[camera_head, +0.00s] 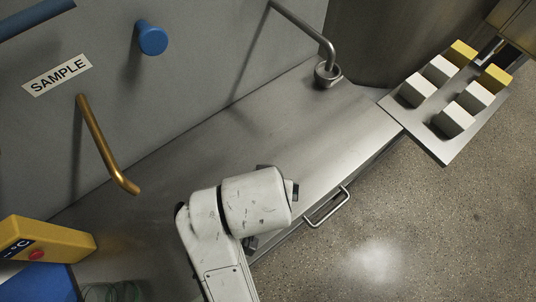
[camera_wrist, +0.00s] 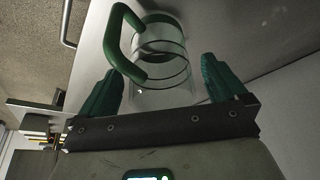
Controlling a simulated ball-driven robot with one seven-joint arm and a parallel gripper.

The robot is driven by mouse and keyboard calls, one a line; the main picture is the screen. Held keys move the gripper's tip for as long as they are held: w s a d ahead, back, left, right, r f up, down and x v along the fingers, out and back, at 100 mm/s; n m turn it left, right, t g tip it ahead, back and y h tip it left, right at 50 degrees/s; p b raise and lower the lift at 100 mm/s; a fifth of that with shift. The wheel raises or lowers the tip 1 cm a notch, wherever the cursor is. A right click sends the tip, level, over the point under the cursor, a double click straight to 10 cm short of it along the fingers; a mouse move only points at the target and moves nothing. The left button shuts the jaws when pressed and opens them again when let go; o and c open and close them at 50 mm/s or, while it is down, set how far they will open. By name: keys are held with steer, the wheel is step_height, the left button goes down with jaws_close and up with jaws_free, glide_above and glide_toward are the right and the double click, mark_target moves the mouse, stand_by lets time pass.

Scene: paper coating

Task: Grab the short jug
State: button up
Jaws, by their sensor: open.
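A clear jug with a green handle (camera_wrist: 122,42) and dark green rim lines is in the wrist view, on the grey metal surface. Its glass body (camera_wrist: 165,42) is just beyond my gripper (camera_wrist: 160,68). The two green fingers are open, one on each side of the jug's near part, with a gap on the right. The handle is on the left, near the left fingertip. I cannot tell whether the jug is the short one.
The metal counter (camera_head: 270,130) is mostly clear. Green-rimmed clear glassware (camera_head: 112,292) shows at the bottom left beside a yellow device (camera_head: 45,240). A copper pipe (camera_head: 103,145) and a grey tap (camera_head: 305,32) stick out. A tray (camera_head: 447,153) of white and yellow blocks is right.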

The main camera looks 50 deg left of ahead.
steer(key=shift+x, duration=1.55)
steer(key=c, duration=1.2)
steer(key=shift+r, duration=0.1)
